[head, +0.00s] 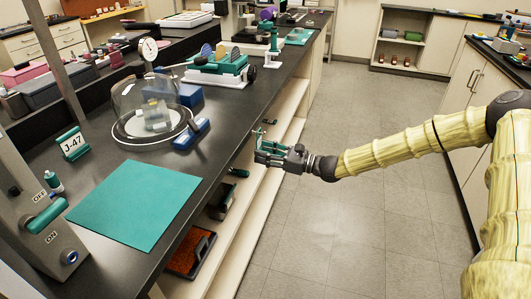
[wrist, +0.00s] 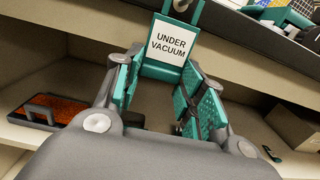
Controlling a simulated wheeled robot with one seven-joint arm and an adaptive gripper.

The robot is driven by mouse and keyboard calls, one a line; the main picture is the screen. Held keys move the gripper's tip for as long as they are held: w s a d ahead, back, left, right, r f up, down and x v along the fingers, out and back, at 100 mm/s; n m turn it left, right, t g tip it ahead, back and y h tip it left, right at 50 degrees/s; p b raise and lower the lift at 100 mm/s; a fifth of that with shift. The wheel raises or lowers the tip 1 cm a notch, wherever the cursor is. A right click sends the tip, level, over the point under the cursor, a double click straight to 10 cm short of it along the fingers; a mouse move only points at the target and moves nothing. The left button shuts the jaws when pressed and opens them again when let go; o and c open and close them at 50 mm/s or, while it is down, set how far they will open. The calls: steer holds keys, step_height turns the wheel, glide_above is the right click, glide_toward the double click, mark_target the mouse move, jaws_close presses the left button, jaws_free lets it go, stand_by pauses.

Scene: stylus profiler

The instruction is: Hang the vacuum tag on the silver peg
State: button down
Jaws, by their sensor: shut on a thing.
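The vacuum tag (wrist: 171,43) is a white card reading "UNDER VACUUM" in a teal frame. In the wrist view it stands at the far end of my gripper (wrist: 160,88), between the teal finger pads. The fingers are shut on its lower part, which the pads partly hide. In the head view my gripper (head: 262,154) is beside the front edge of the bench, over the aisle, and the tag is too small to make out clearly. A small grey rounded piece shows at the tag's top in the wrist view. I cannot tell whether it is the silver peg.
The black bench (head: 185,165) carries a glass bell jar (head: 133,100), a teal mat (head: 135,212), a J-47 sign (head: 73,143) and an OFF/ON lever panel (head: 50,235). Open shelves below hold an orange-filled tray (head: 190,252). The aisle floor (head: 330,225) is clear.

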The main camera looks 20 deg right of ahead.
stand_by(0.3)
steer(key=c, duration=0.8)
jaws_free()
steer(key=shift+d, duration=0.1)
steer(key=shift+c, duration=0.4)
steer(key=p+v, duration=0.2)
steer(key=v, duration=0.6)
steer(key=v, duration=1.2)
